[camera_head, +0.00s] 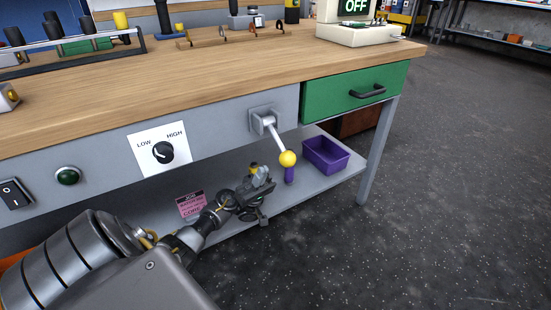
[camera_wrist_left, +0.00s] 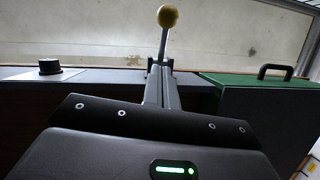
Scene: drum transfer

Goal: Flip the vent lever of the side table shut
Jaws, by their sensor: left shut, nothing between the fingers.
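The vent lever (camera_head: 276,136) has a grey bracket on the table's front panel, left of the green drawer. Its silver shaft slants down and to the right, ending in a yellow ball knob (camera_head: 288,158). My left gripper (camera_head: 263,172) is shut and empty, below and left of the knob in the head view. In the left wrist view, its closed fingers (camera_wrist_left: 162,78) point toward the lever, whose knob (camera_wrist_left: 168,16) shows above the fingertips. I cannot tell whether they touch the lever. My right gripper is not in view.
The green drawer (camera_head: 340,96) is right of the lever, the LOW/HIGH dial (camera_head: 163,152) left of it. A purple bin (camera_head: 326,155) and a purple cylinder (camera_head: 290,176) are on the lower shelf (camera_head: 310,190). A table leg (camera_head: 376,155) stands at the right; the floor beyond is clear.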

